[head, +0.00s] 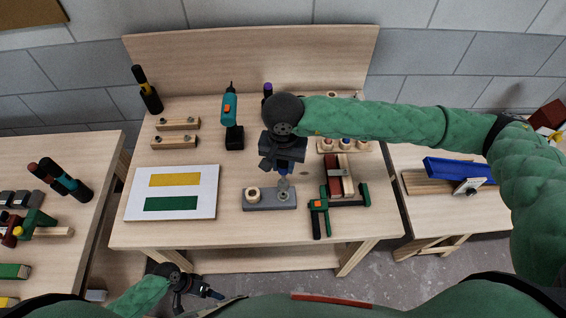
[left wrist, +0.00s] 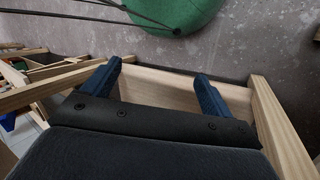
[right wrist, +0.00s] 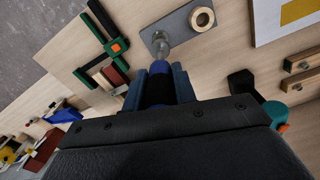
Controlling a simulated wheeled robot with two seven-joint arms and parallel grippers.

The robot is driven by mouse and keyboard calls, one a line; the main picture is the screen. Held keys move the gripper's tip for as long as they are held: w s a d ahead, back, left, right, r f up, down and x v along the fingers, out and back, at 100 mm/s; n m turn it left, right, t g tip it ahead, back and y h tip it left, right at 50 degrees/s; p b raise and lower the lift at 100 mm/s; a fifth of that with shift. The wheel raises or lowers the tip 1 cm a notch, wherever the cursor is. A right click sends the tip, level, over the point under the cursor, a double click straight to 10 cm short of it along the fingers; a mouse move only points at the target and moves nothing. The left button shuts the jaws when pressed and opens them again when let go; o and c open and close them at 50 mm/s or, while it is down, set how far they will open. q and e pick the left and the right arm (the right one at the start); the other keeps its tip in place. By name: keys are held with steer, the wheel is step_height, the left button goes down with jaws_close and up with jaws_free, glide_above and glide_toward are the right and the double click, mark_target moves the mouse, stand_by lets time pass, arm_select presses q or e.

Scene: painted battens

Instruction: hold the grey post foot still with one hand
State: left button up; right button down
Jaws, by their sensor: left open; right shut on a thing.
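The grey post foot (head: 258,205) is a flat grey plate on the middle table, with a pale wooden ring (head: 253,193) at its left and a metal peg (head: 283,190) at its right. It also shows in the right wrist view (right wrist: 182,27). My right gripper (head: 284,167) is above the peg end, shut on a dark cylindrical thing (right wrist: 159,92) with a blue end, which points at the peg. Whether that end touches the peg I cannot tell. My left gripper (head: 204,293) is open and empty, low in front of the table; its spread fingers show in the left wrist view (left wrist: 158,72).
A green clamp (head: 318,222) with a red-brown batten (head: 334,178) lies just right of the foot. A white board (head: 208,191) with yellow and green strips lies left. A teal drill (head: 230,108) stands behind. Bare tabletop (head: 237,232) lies in front of the foot.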

arm_select(q)
steer(key=d+r+m+g+h, duration=0.1)
steer(key=d+r, duration=0.3)
steer(key=r, duration=0.3)
steer(key=d+r+m+g, duration=0.1)
steer(key=d+r+m, duration=0.1)
steer(key=d+r, duration=0.45)
steer(key=w+d+r+m, duration=0.2)
steer(key=w+r, duration=0.1)
steer(key=r, duration=0.4)
steer(key=w+d+r+m, duration=0.1)
steer(key=w+d+r, duration=0.25)
steer(key=r, duration=0.45)
steer(key=w+a+r+m+t+y, duration=0.1)
steer(key=w+a+r+m+t, duration=0.15)
steer(key=w+m, duration=0.45)
steer(key=w+a+r+m+t, duration=0.2)
steer(key=w+a+r, duration=0.15)
steer(key=w, duration=0.85)
steer(key=shift+s+d+r+x, duration=0.1)
steer(key=shift+d+x, duration=0.05)
steer(key=shift+x, duration=1.35)
steer(key=shift+s+d+r+x, duration=0.1)
steer(key=shift+d+x, duration=0.05)
steer(key=shift+x, duration=1.3)
steer(key=shift+s+d+r+x, duration=0.1)
steer(key=shift+d+x, duration=0.05)
steer(key=shift+x, duration=1.35)
steer(key=shift+c, duration=0.3)
steer(key=c, duration=0.9)
